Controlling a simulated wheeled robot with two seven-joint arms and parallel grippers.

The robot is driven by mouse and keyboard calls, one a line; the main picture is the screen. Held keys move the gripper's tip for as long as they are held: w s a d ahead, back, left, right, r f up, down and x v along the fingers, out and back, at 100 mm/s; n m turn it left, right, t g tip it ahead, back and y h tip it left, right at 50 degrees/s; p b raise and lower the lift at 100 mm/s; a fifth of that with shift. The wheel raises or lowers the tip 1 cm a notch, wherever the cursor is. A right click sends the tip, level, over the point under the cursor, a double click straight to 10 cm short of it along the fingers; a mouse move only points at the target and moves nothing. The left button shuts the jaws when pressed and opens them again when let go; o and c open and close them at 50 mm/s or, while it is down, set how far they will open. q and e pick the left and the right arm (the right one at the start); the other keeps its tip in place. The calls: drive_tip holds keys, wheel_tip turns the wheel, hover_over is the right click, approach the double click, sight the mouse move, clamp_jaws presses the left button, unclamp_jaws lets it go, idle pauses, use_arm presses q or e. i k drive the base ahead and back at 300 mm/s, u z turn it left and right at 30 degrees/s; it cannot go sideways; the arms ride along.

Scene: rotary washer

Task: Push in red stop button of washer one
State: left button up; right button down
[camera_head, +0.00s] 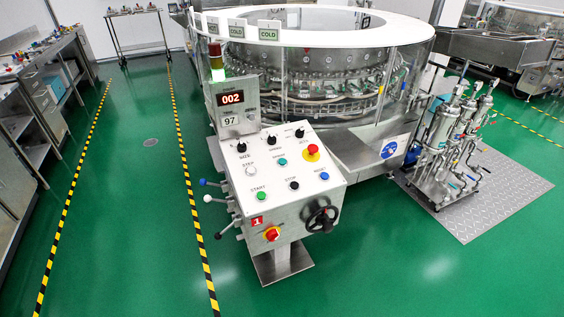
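The control panel (277,163) of the rotary washer (320,75) stands on a metal pedestal near the middle of the view, marked with a red "1" label (257,221). A red mushroom button with a yellow base (312,150) sits on the upper right of its sloped top. A black button (294,186) lies under the word STOP, beside a green button (261,196) marked START. Neither gripper is in view. I cannot tell whether any button is pressed.
A black handwheel (321,219) and several ball-ended levers (208,199) stick out from the panel box. A display (231,98) reads 002. Pumps (452,140) stand at the right on a metal plate. Benches (35,100) line the left. Green floor in front is clear.

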sight(313, 149)
drive_tip(key=u, duration=0.2)
drive_tip(key=i, duration=0.75)
drive_tip(key=u, duration=0.6)
